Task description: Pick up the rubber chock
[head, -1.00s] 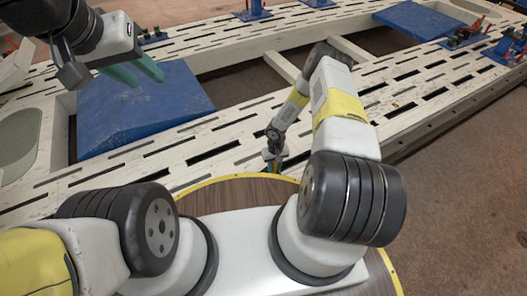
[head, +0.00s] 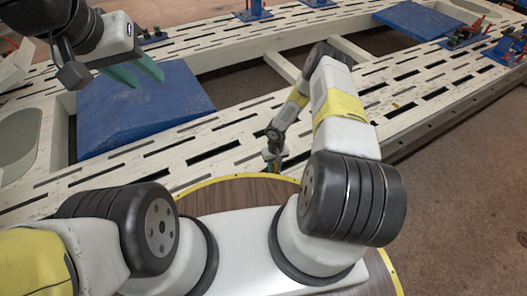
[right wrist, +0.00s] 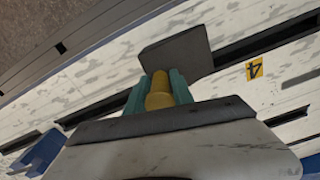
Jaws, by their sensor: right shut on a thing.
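In the right wrist view, the rubber chock shows as a dark grey block (right wrist: 177,53) with a yellow rounded grip (right wrist: 160,91) on the near side. My right gripper (right wrist: 159,88) is shut on the yellow grip, one teal finger on each side. I cannot tell whether the block touches the slotted surface behind it. In the head view, my right gripper (head: 274,164) is small, beyond the round wooden top, and the chock cannot be made out there. My left gripper (head: 150,82) is open and empty above a blue sloped panel.
The pale slotted frame (head: 245,152) spans the view, with open gaps between its beams. The blue panel (head: 140,118) lies at left, another blue panel (head: 418,20) at far right. Blue clamps (head: 508,48) stand along the edges. A yellow label marked 4 (right wrist: 254,68) is right of the chock.

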